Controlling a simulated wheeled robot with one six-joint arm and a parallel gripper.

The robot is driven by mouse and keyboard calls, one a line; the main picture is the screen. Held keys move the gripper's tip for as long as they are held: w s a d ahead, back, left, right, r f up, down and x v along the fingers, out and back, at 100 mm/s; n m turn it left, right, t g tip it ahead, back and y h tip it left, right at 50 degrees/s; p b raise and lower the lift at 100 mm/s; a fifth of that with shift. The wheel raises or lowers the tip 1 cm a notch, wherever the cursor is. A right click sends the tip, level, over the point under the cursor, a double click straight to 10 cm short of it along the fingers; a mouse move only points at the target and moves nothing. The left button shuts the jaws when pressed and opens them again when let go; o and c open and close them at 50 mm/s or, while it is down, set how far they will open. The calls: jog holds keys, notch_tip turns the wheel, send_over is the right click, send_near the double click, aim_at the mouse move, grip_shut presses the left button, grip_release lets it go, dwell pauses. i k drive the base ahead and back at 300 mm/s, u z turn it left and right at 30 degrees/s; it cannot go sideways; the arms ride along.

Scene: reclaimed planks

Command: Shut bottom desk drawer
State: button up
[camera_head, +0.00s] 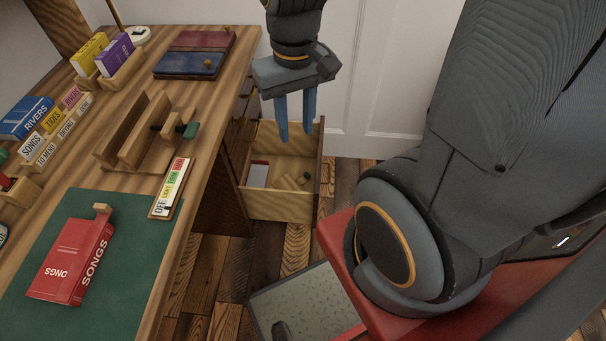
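The bottom desk drawer (281,207) stands pulled out from the right side of the wooden desk (215,125), low over the floor. Inside it lie a white and red item (257,174) and some small wooden pieces. My gripper (296,137) points down with two blue fingers and appears above the drawer's far part in the picture. The fingers are apart with nothing between them, so it is open. Its height over the drawer is hard to tell. The fingers hide part of the drawer's back side.
A white panelled wall (375,70) stands behind.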

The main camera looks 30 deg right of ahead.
aim_at(302, 153)
jog(key=u, duration=1.7)
jog(key=k, duration=0.9)
jog(key=z, duration=1.75)
